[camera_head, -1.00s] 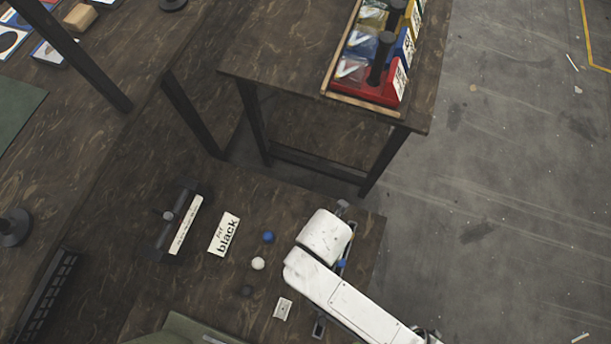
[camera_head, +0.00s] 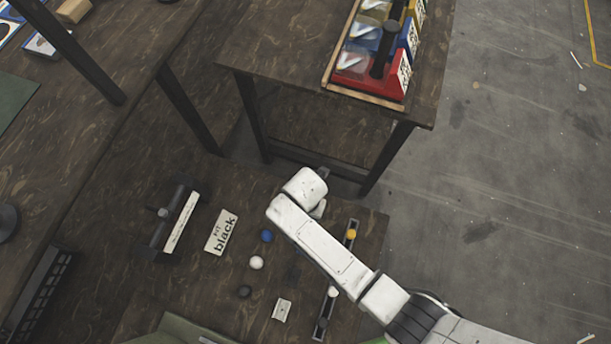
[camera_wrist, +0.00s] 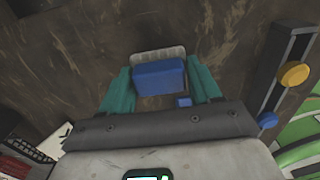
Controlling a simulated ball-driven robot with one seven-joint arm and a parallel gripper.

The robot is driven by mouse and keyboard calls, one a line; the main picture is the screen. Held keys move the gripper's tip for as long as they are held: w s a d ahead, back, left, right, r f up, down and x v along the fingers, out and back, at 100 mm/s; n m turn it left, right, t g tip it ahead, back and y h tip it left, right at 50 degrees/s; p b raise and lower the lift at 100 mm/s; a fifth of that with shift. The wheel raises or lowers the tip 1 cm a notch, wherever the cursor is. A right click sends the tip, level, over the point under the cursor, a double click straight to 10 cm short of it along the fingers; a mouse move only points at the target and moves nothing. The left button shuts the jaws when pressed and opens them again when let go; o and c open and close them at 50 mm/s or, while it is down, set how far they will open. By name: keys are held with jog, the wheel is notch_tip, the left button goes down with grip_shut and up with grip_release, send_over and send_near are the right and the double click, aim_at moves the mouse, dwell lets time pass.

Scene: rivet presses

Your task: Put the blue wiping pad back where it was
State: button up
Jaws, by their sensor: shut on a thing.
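The blue wiping pad (camera_wrist: 160,78) sits between the teal fingers of my gripper (camera_wrist: 161,80) in the wrist view. The gripper is shut on it. A pale ribbed edge shows just beyond the pad; I cannot tell whether it is part of the pad or a separate thing. A small blue block (camera_wrist: 183,101) shows on the near side of the pad. The brown wooden surface lies beyond; the height of the pad above it is unclear. In the head view my arm hides the pad and most of the gripper, over the far right part of the lower table (camera_head: 372,225).
A blue ball (camera_head: 267,236), a white ball (camera_head: 256,263), a "black" label card (camera_head: 221,232) and a press-like fixture (camera_head: 170,220) lie left. A higher table holds colored bins (camera_head: 372,80).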

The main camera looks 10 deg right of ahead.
jog(key=shift+f, duration=0.3)
jog(key=shift+f, duration=0.15)
jog(key=o, duration=1)
notch_tip(320, 180, up, 12)
jog(key=p, duration=0.2)
jog(key=shift+p, duration=0.3)
